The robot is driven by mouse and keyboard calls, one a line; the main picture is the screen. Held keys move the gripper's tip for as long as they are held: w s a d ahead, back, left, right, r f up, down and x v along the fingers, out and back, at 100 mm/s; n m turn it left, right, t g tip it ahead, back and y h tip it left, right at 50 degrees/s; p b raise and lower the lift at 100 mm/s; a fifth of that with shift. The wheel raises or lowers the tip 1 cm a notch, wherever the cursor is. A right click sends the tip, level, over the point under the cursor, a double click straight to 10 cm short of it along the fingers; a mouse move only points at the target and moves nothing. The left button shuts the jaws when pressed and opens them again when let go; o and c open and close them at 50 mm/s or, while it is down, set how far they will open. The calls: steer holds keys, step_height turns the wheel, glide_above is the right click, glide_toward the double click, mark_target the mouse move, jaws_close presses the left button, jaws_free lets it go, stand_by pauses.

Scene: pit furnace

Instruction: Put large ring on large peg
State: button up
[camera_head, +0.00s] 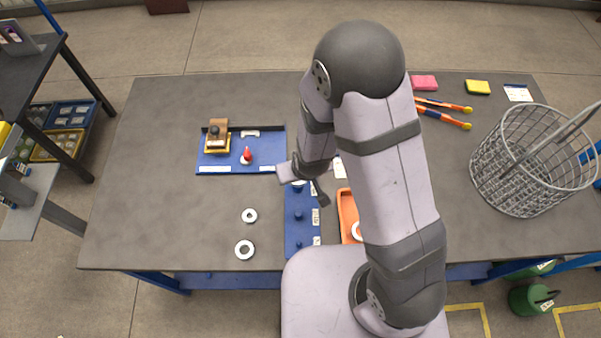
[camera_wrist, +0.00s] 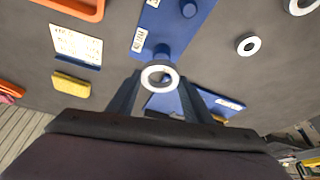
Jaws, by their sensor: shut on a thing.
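My gripper (camera_wrist: 159,86) is shut on a white ring (camera_wrist: 147,79), gripped between its two fingertips. In the head view only an edge of this ring (camera_head: 299,183) shows under my wrist. A blue peg board (camera_head: 290,230) lies below, with blue pegs (camera_head: 298,215) in a row. In the wrist view the ring is at one end of the board (camera_wrist: 200,20), overlapping the base of a peg (camera_wrist: 163,50). I cannot tell whether the ring is around a peg or above it. My arm hides part of the board.
Two loose white rings (camera_head: 249,215) (camera_head: 245,250) lie left of the board. An orange tray (camera_head: 346,208) with a white ring is just right. A blue tray (camera_head: 225,162) holds small parts behind left. A wire basket (camera_head: 530,160) stands far right. The table's left is clear.

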mark_target(299, 186)
steer(key=shift+f, duration=0.15)
steer(key=shift+f+b, duration=2.6)
steer(key=shift+f, duration=0.15)
steer(key=shift+f+b, duration=0.45)
steer(key=shift+f, duration=0.1)
steer(key=o, duration=0.9)
steer(key=shift+p+v, duration=4.35)
steer(key=shift+v, duration=1.2)
steer(key=shift+d+f, duration=0.1)
